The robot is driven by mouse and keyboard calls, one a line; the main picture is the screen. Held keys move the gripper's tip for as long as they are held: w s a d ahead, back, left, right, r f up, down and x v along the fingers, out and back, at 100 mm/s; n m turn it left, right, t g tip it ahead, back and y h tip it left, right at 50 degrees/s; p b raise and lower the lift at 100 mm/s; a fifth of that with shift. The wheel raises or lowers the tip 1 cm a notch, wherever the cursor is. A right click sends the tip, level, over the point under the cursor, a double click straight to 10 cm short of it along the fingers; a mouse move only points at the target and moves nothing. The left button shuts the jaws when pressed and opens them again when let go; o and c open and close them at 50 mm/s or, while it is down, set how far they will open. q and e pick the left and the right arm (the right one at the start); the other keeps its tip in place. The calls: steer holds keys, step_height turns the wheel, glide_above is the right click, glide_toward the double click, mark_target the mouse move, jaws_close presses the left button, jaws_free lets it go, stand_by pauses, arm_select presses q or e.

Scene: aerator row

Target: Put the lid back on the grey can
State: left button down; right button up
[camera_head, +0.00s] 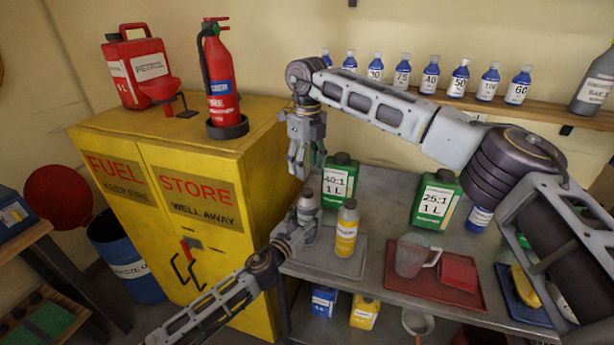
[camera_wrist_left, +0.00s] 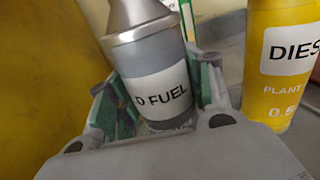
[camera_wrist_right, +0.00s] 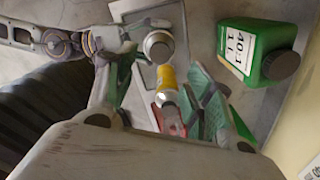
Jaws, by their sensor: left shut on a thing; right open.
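The grey can (camera_head: 307,207) stands upright at the left end of the grey bench, with a white label ending in "D FUEL" in the left wrist view (camera_wrist_left: 160,85). My left gripper (camera_head: 297,230) is shut around its body. My right gripper (camera_head: 297,168) is open, fingers down, above and slightly left of the can. The right wrist view shows the can's round top (camera_wrist_right: 158,45) beyond the fingers. I cannot tell whether a lid is on it. A red piece (camera_wrist_right: 172,118) shows between the right fingers; I cannot tell what it is.
A yellow diesel bottle (camera_head: 347,228) stands close beside the can on a grey mat (camera_head: 345,264). Green jugs (camera_head: 340,180) stand behind. A red tray (camera_head: 395,283) holds a clear jug and a red box. The yellow cabinet (camera_head: 260,160) adjoins the bench's left end.

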steer(key=shift+r, duration=1.9)
arm_select(q)
steer(key=c, duration=0.5)
jaws_free()
steer(key=shift+c, duration=0.2)
steer(key=v, duration=1.2)
steer(key=shift+s+a, duration=0.1)
arm_select(e)
steer(key=shift+s+a, duration=0.1)
